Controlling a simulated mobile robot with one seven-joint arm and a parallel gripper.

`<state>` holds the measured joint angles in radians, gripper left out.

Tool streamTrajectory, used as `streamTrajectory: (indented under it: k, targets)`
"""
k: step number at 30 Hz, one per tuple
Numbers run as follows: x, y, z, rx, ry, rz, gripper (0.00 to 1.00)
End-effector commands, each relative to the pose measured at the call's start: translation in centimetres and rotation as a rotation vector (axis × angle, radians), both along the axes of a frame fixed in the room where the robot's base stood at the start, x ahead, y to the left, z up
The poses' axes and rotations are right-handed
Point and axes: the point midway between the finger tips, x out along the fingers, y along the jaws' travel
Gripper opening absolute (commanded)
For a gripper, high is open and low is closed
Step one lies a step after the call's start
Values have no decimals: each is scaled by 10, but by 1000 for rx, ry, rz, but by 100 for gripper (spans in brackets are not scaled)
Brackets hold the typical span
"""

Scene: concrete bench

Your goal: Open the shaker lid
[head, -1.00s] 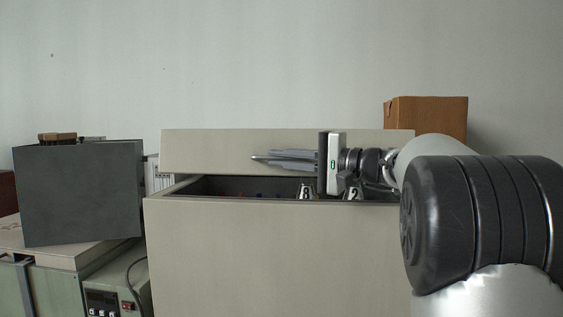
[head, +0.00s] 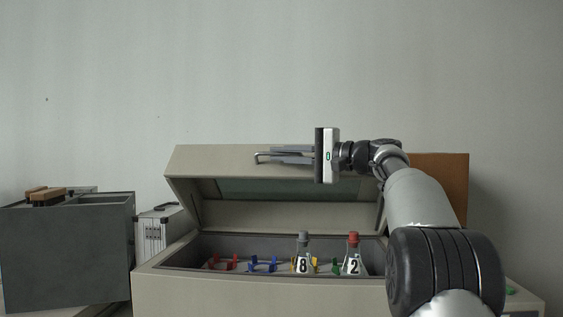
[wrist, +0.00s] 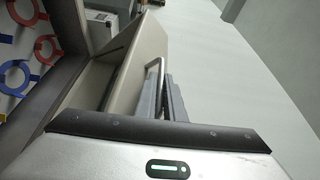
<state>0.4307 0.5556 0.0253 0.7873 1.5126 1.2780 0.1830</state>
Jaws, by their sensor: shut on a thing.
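The shaker (head: 170,283) is a beige box with its lid (head: 215,161) hinged at the back. The lid is raised and tilted, so the inside shows through a wide gap. My gripper (head: 268,157) reaches in from the right at the lid's upper front edge, fingers pointing left. It is shut on the lid's metal handle (head: 257,158); the fingers hide most of it. In the wrist view, the handle (wrist: 153,66) curves at the finger ends beside the beige lid (wrist: 135,62).
Inside stand flask 8 (head: 303,258) with a grey cap and flask 2 (head: 353,258) with a red cap, among coloured clamps. A dark grey box (head: 68,262) and silver case (head: 152,234) stand left. A cardboard box (head: 448,185) is behind my arm.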

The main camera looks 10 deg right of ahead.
Motion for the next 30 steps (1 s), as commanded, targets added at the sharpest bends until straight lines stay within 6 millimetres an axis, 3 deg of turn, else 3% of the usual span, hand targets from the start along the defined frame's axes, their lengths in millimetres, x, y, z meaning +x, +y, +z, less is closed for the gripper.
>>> streamTrajectory:
  k: [9, 23, 24, 26, 30]
  targets:
    - [11, -4, 8, -7, -1, 0, 0]
    - [12, -4, 9, -6, 0, 1, 0]
    - [12, -4, 9, -6, 0, 1, 14]
    - [12, -4, 9, -6, 0, 1, 24]
    - [12, -4, 10, -4, 0, 0, 27]
